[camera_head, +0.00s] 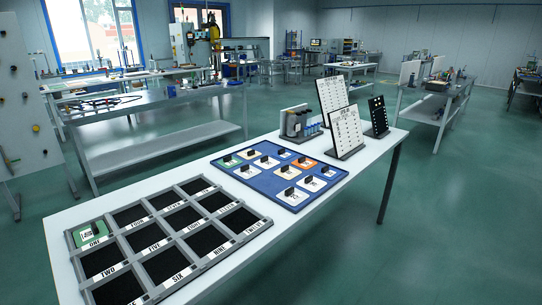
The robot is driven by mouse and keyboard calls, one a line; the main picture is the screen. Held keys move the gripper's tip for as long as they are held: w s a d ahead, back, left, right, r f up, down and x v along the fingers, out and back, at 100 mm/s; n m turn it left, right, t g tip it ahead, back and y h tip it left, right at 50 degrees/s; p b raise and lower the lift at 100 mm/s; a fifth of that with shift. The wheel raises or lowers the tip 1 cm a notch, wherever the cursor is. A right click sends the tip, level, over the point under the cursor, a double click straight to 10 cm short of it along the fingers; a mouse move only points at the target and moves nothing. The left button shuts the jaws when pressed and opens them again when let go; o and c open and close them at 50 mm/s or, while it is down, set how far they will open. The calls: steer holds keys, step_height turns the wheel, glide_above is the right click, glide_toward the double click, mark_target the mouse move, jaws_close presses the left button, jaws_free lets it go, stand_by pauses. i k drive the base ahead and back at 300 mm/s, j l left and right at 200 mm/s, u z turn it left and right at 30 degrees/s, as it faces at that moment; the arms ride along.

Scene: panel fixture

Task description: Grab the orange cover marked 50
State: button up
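An orange cover (295,163) with a dark handle lies on the blue board (252,182) on the white table, near the board's right side. Its marking is too small to read. My gripper is not in view.
A grey compartment tray (190,262) with number words fills the table's near end; a green cover (90,233) sits in compartment ONE. Behind the board stand a bottle rack (297,124), white display boards (345,130) and a black panel (377,115).

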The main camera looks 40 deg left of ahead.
mark_target(303, 161)
steer(key=i+j+u, duration=0.2)
steer(key=i+u, duration=0.65)
steer(key=u, duration=0.15)
steer(key=i+u, duration=0.5)
steer(key=i+z, duration=0.1)
